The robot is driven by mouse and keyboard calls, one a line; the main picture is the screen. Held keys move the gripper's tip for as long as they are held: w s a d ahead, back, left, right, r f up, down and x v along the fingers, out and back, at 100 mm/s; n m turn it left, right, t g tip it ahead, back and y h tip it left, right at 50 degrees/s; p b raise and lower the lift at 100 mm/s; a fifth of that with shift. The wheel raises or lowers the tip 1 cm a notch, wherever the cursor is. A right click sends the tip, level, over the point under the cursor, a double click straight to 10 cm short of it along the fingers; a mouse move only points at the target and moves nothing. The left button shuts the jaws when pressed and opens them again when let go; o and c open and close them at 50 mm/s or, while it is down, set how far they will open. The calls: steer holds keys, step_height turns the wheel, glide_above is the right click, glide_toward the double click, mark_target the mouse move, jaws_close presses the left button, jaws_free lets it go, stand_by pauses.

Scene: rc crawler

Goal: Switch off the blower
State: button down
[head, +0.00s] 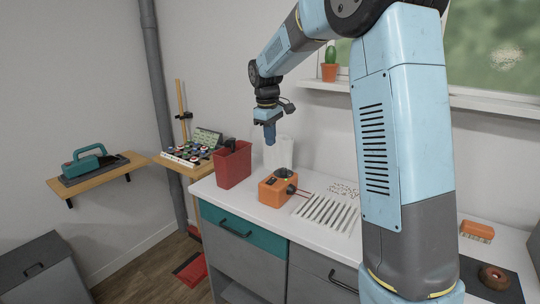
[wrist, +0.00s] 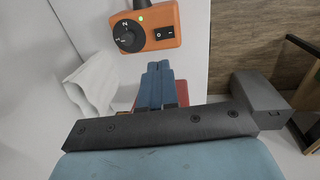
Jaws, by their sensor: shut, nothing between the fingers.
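The blower appears to be the orange box (head: 270,194) on the white counter, with a black round part on top and dark fittings on its side. In the wrist view the orange box (wrist: 163,14) shows a black dial (wrist: 128,36), a lit green light (wrist: 141,19) and a black-and-white rocker switch (wrist: 163,33). My gripper (head: 270,143) hangs above the counter, up and behind the box in the head view, apart from it. Its blue fingers (wrist: 158,65) are shut and empty, with the tips just below the switch in the wrist picture.
A red bin (head: 233,166) stands left of the box. A white slatted rack (head: 328,214) lies to the right. A white crumpled-looking object (wrist: 97,80) shows left of my fingers in the wrist view. A wooden shelf (head: 140,160) holds a teal tool (head: 85,164).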

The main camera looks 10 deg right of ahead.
mark_target(271, 181)
steer(key=shift+d, duration=0.1)
steer(key=f, duration=0.4)
steer(key=w+f, duration=0.1)
steer(key=f, duration=0.4)
steer(key=d+f, duration=0.1)
steer(key=f, duration=0.3)
steer(key=shift+w+d+f, duration=0.1)
steer(key=shift+w+f, duration=0.05)
steer(key=shift+f, duration=0.25)
steer(key=shift+d+f, duration=0.1)
steer(key=shift+f, duration=0.15)
steer(key=shift+s+a, duration=0.6)
steer(key=shift+s, duration=0.05)
steer(key=shift+w+r, duration=0.1)
steer(key=shift+r, duration=0.1)
